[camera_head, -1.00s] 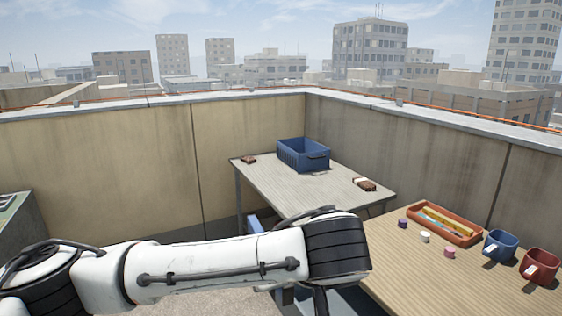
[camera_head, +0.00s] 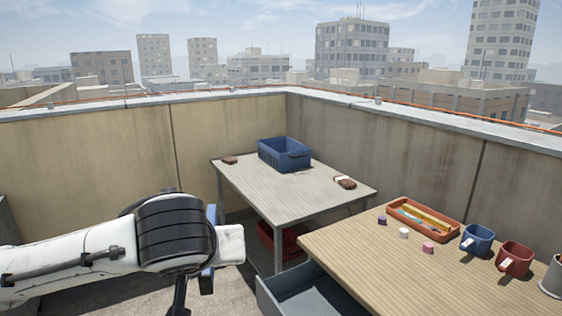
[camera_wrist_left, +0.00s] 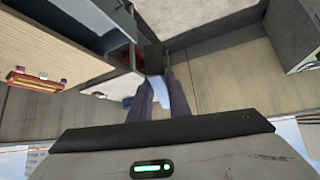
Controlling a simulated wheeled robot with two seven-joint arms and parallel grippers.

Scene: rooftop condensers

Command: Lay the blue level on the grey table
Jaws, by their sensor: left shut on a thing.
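The grey table (camera_head: 270,185) stands in the corner by the parapet walls, its top mostly bare. My left arm comes in from the left, in front of this table and apart from it. Blue parts of the level (camera_head: 207,281) show above and below my wrist; the arm hides the rest. In the left wrist view my left gripper (camera_wrist_left: 162,98) is shut on the level, and a pale blue piece of it (camera_wrist_left: 179,98) shows between the dark fingers. My right gripper is in neither view.
On the grey table are a blue crate (camera_head: 284,155) and two small brown items (camera_head: 344,181), (camera_head: 230,160). A wooden table (camera_head: 410,275) holds an orange tray (camera_head: 424,218) and mugs (camera_head: 478,240). A blue-grey open drawer (camera_head: 308,290) sticks out nearby. A red object (camera_head: 283,243) is under the grey table.

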